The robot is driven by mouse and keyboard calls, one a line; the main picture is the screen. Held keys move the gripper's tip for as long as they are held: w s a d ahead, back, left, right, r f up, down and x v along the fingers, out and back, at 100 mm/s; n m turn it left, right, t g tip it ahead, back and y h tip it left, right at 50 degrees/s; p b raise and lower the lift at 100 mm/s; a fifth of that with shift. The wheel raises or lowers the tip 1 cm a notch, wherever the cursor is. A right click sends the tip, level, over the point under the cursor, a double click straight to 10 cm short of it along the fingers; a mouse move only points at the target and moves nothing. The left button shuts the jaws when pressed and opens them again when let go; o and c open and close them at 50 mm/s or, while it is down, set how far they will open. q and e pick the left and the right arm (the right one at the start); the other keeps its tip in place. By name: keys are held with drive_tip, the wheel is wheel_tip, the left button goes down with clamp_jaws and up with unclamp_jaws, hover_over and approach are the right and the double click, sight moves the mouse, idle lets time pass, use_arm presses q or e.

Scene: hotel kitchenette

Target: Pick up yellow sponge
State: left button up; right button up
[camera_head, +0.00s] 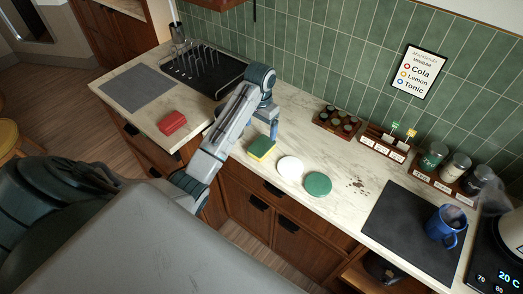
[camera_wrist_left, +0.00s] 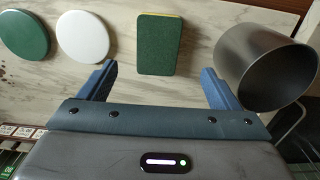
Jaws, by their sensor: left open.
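The yellow sponge (camera_head: 260,150) lies on the marble counter near its front edge, with a dark green scouring top and yellow sides. In the left wrist view, the sponge (camera_wrist_left: 159,44) shows its green face and a thin yellow edge. My left gripper (camera_head: 273,130) is above the counter just behind the sponge. In the left wrist view the blue fingers of my left gripper (camera_wrist_left: 158,73) are spread wide and empty, with the sponge between their lines but farther out. My right gripper is not in view.
A white disc (camera_head: 290,170) and green disc (camera_head: 318,184) lie right of the sponge. A red block (camera_head: 172,123) lies left. A dark mat holds a blue mug (camera_head: 446,226).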

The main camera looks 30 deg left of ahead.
sight(262, 145)
use_arm(q)
wheel_tip(262, 145, down, 4)
drive_tip(key=shift+w+r, duration=0.1)
drive_tip(key=f+p, duration=0.2)
drive_tip(key=f, duration=0.2)
drive_tip(key=shift+d+f+p, duration=0.2)
drive_tip(key=shift+p, duration=0.15)
drive_tip(key=shift+f, duration=0.4)
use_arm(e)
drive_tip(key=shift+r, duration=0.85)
use_arm(q)
drive_tip(key=c, duration=1.1)
